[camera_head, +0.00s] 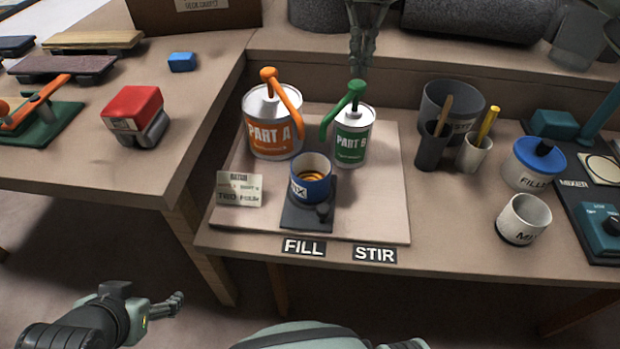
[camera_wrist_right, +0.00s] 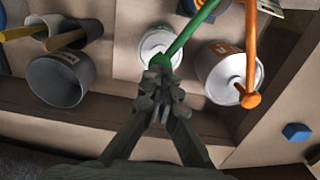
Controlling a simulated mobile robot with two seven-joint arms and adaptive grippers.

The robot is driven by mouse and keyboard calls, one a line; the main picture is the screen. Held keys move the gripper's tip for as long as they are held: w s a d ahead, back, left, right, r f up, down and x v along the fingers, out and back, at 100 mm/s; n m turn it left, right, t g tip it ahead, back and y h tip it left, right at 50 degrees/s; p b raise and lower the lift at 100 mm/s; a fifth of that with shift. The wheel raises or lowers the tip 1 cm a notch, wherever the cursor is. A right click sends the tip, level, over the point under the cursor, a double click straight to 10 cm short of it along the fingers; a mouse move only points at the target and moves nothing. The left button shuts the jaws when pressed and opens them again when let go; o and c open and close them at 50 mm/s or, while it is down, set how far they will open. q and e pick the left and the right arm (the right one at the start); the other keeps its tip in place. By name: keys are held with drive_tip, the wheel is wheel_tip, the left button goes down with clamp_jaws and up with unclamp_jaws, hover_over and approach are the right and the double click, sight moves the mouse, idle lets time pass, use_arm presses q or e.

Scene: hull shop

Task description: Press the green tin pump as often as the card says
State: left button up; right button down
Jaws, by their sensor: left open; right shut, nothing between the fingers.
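The green-labelled PART B tin (camera_head: 352,142) stands on the board with its green pump (camera_head: 354,88) upright and its spout curving down to the left. My right gripper (camera_head: 357,72) is shut and empty, its tips right at the top of the green pump head. In the right wrist view the tips (camera_wrist_right: 161,76) overlap the green pump (camera_wrist_right: 190,38); contact is hard to tell. A blue-banded MIX cup (camera_head: 310,180) with an orange swirl inside stands before the tins. The batch card (camera_head: 239,189) has a last line starting "TWO"; its rest is hard to read. My left gripper (camera_head: 172,303) is open, low in front of the bench.
The orange PART A tin (camera_head: 272,135) and its pump (camera_head: 268,76) stand close left of the green tin. A grey bin (camera_head: 452,102), stick cups (camera_head: 432,150) and a white cup (camera_head: 523,218) stand at right. FILL and STIR labels mark the front edge.

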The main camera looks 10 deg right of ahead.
wheel_tip(320, 180, up, 6)
drive_tip(key=p, duration=0.4)
idle(0.6)
